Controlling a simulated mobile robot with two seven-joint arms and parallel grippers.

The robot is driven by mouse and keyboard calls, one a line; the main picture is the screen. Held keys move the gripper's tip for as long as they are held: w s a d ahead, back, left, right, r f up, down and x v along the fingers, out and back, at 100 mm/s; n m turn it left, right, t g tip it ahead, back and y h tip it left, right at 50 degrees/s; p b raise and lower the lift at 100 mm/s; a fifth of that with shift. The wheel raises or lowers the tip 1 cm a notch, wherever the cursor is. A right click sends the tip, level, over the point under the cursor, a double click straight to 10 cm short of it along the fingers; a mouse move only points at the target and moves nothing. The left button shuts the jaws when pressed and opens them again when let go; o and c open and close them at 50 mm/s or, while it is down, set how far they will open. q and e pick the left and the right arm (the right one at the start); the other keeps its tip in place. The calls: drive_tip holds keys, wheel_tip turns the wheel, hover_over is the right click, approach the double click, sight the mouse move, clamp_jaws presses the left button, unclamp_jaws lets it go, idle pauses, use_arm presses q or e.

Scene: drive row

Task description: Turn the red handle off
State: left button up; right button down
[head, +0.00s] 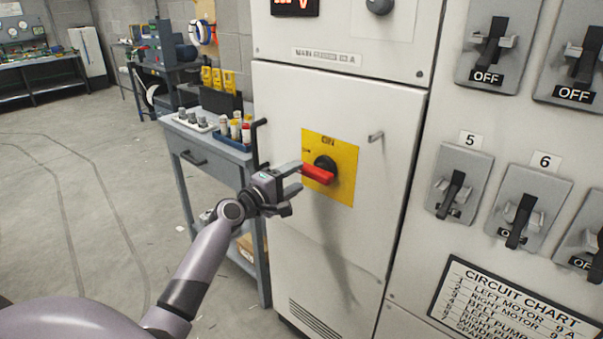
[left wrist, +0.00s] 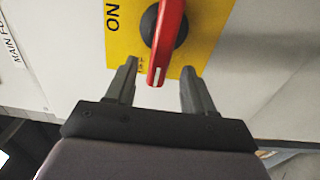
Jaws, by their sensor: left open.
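The red handle (head: 319,174) sits on a dark round hub over a yellow plate (head: 345,186) on the cabinet door. The plate reads "ON" at its top. The handle lies nearly level, its free end pointing left toward my gripper. My left gripper (head: 296,179) is open just left of the plate. In the left wrist view the red handle (left wrist: 168,35) reaches down from the hub, its white-marked tip between my two open fingers (left wrist: 160,72). A gap shows on each side of it, so the fingers do not grip it. My right gripper is out of view.
A bent door bar (head: 258,143) stands out at the door's left edge, close to my gripper, and a small peg (head: 376,136) sits right of the plate. Black breaker levers (head: 454,192) fill the right panel. A blue-grey workbench (head: 190,149) stands left; open floor lies beyond.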

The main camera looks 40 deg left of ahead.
use_arm(q)
drive_tip(key=shift+s+a, duration=0.1)
drive_tip(key=shift+s, duration=1.1)
